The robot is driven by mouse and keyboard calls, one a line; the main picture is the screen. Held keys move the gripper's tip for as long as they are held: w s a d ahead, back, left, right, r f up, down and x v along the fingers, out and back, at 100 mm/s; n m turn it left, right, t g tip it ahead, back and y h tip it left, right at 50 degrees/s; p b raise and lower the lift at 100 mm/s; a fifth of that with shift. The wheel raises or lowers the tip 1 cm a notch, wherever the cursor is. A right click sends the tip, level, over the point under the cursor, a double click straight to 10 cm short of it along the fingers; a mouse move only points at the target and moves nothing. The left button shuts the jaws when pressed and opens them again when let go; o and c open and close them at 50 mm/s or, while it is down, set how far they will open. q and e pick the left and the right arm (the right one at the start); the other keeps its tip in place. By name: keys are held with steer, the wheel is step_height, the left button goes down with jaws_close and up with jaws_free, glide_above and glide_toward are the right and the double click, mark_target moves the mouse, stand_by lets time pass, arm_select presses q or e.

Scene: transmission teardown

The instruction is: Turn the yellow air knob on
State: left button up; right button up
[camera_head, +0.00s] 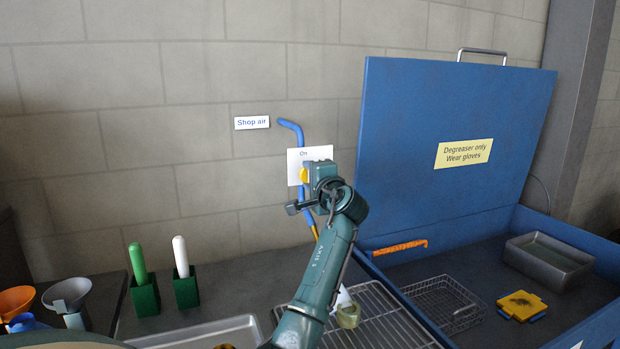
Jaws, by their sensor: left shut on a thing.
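The yellow air knob (304,175) shows as a small yellow edge in front of a white plate (296,160) marked "On". The plate is on the block wall, beside a blue air pipe (291,127). My left gripper (308,180) is raised to the knob and shut on it. The gripper body and wrist hide most of the knob, so its turn position cannot be told. A "Shop air" label (251,122) is on the wall to the left of the pipe. My right gripper is not in view.
A blue degreaser tub (580,232) with its lid (450,120) raised stands at the right. A wire rack (388,322) and metal tray (195,336) lie below my arm. Green holders (145,298) with brushes stand at the left.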

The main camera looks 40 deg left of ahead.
arm_select(q)
steer(key=shift+f, duration=0.1)
steer(key=o, duration=1)
steer(key=p+v, duration=0.3)
steer(key=v, duration=1)
steer(key=shift+s+d, duration=0.1)
